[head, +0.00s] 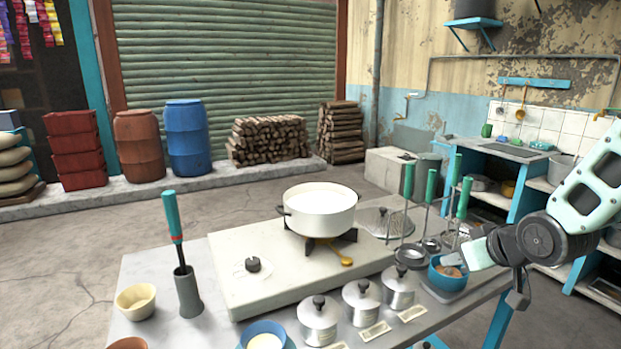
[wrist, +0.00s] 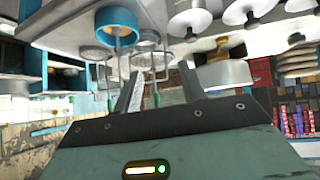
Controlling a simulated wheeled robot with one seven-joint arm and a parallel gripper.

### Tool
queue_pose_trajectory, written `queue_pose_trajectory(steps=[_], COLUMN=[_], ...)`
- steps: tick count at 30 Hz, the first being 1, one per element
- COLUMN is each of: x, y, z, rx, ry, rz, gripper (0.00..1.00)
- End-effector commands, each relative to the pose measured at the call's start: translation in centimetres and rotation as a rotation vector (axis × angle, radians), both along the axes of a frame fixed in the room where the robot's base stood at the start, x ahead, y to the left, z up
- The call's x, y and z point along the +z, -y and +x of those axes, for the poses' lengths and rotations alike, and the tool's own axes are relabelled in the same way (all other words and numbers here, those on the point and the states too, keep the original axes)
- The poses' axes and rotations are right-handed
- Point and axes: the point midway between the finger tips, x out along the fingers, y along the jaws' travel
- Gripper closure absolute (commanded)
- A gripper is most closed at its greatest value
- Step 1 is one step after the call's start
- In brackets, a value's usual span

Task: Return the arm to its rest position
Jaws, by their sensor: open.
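My arm (head: 545,235) reaches in from the right edge in the head view and is bent over the right end of the table. My gripper (wrist: 157,85) shows in the wrist view with its two fingers spread and nothing between them. In the head view it is beside the blue bowl (head: 447,279) and the green-handled tools (head: 462,200), and its fingertips are hard to make out. It is apart from the white pot of milk (head: 318,221), which stands on the burner. The wrist view is upside down, with the blue bowl (wrist: 117,19) near the top.
Lidded metal pots (head: 318,325) line the table's front. A green-handled tool stands in a grey holder (head: 188,292) at left. A blue shelf unit (head: 520,192) stands behind my arm. Open floor (head: 60,265) lies left of the table.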

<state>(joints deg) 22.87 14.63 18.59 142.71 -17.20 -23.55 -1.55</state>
Motion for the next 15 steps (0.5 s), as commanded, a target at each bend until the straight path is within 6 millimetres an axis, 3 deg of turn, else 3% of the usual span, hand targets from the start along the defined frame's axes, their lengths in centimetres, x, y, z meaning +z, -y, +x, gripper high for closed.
queue_pose_trajectory(steps=[1,6,10,15], x=[0.4,0.6,1.2,2.2], y=[-3.3,-11.4,-15.8,-18.5], z=[-1.4,-8.4,-15.3,-23.1], rx=[0.051,0.178,0.276,0.376], ry=[-0.064,-0.307,-0.484,-0.663], rz=[-0.016,-0.074,-0.133,-0.205], gripper=[0.59,0.59,0.59,0.59])
